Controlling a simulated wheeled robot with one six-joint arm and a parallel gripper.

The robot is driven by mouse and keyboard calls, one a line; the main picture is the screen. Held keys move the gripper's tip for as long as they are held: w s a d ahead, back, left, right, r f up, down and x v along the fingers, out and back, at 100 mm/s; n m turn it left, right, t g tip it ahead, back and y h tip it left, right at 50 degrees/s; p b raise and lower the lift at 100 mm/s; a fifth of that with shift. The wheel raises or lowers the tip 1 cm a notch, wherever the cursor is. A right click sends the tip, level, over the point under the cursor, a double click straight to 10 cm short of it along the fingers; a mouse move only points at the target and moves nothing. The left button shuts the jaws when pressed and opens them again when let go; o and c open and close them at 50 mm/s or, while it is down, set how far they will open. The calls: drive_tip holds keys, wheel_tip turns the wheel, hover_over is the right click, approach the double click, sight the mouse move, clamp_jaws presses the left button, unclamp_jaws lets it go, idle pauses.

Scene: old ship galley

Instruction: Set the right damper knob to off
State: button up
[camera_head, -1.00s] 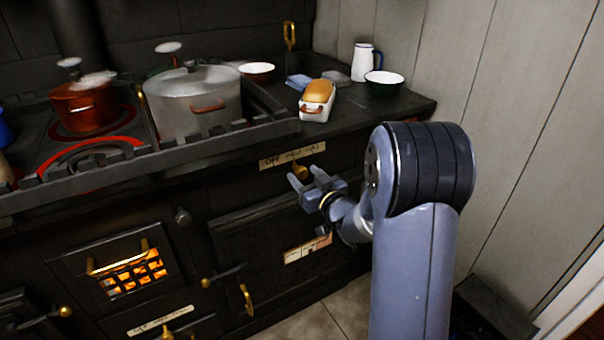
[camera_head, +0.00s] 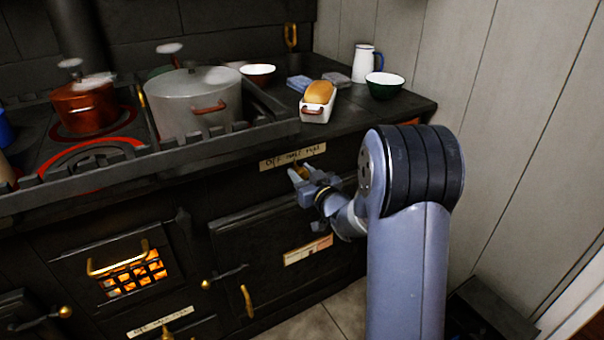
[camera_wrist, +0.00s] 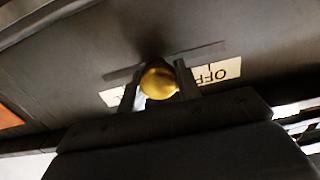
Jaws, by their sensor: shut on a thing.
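The right damper knob (camera_wrist: 159,81) is a round brass knob on the dark stove front. My gripper (camera_head: 303,175) is at the knob, and its jaws are shut on it. In the wrist view my gripper (camera_wrist: 159,87) has one finger on each side of the knob. A cream label (camera_head: 292,157) with handwritten words starting with "OFF" is just above the knob in the head view. In the wrist view the label (camera_wrist: 217,72) appears upside down, partly hidden by the fingers and knob. I cannot tell which setting the knob points to.
A dark oven door (camera_head: 270,245) with a brass handle is below the knob. A rail (camera_head: 215,142) edges the stove top above. A grey pot (camera_head: 195,105), a loaf in a white tin (camera_head: 317,103) and a green bowl (camera_head: 384,86) stand on top.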

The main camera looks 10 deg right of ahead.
clamp_jaws()
drive_tip(key=shift+s+a+b, duration=0.35)
drive_tip(key=shift+a+b, duration=0.2)
drive_tip(key=shift+a, duration=0.45)
drive_tip(key=shift+s+a+b, duration=0.3)
drive_tip(key=shift+a+b, duration=0.2)
drive_tip(key=shift+a, duration=0.55)
drive_tip(key=shift+s+a+b, duration=0.35)
drive_tip(key=shift+a+b, duration=0.2)
drive_tip(key=shift+a, duration=0.45)
drive_tip(key=o, duration=0.8)
unclamp_jaws()
drive_tip(key=shift+a, duration=0.15)
drive_tip(key=shift+o, duration=0.2)
drive_tip(key=shift+s, duration=0.1)
drive_tip(key=shift+s+d, duration=0.25)
drive_tip(key=p+v, duration=0.1)
drive_tip(key=v, duration=0.9)
drive_tip(key=shift+a, duration=0.1)
